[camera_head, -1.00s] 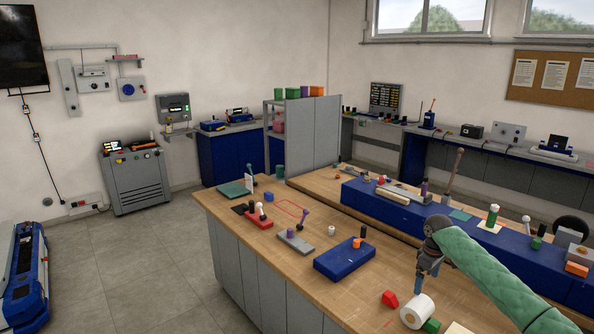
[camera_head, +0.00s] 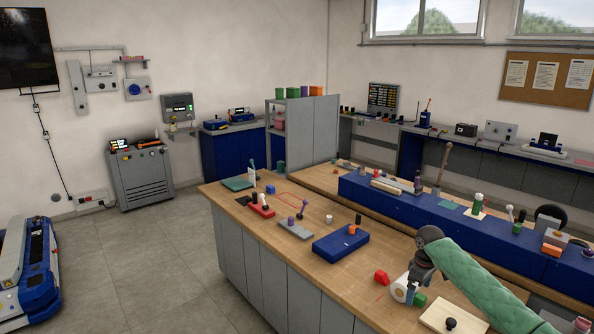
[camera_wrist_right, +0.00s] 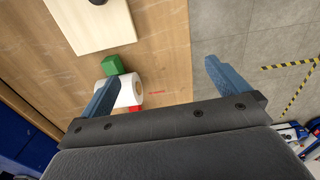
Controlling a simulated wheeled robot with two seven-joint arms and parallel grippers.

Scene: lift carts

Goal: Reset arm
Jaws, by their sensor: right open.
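My right gripper (camera_head: 413,287) comes in from the lower right on a green-sleeved arm and hangs over the near right part of the wooden bench (camera_head: 300,262). In the right wrist view its two blue fingers (camera_wrist_right: 158,85) are wide apart with nothing held between them. A white roll (camera_head: 399,290) lies on the bench beside the fingers in the head view. It also shows in the wrist view (camera_wrist_right: 128,92), partly behind one finger. A green block (camera_head: 419,300) and a red block (camera_head: 381,277) lie close to the roll. My left gripper is out of view.
A pale board with a dark knob (camera_head: 452,316) lies at the near right. A blue tray (camera_head: 340,244) and a grey plate (camera_head: 295,227) lie farther left on the bench. A long blue cabinet (camera_head: 400,207) runs behind. Open floor (camera_head: 150,270) lies left of the bench.

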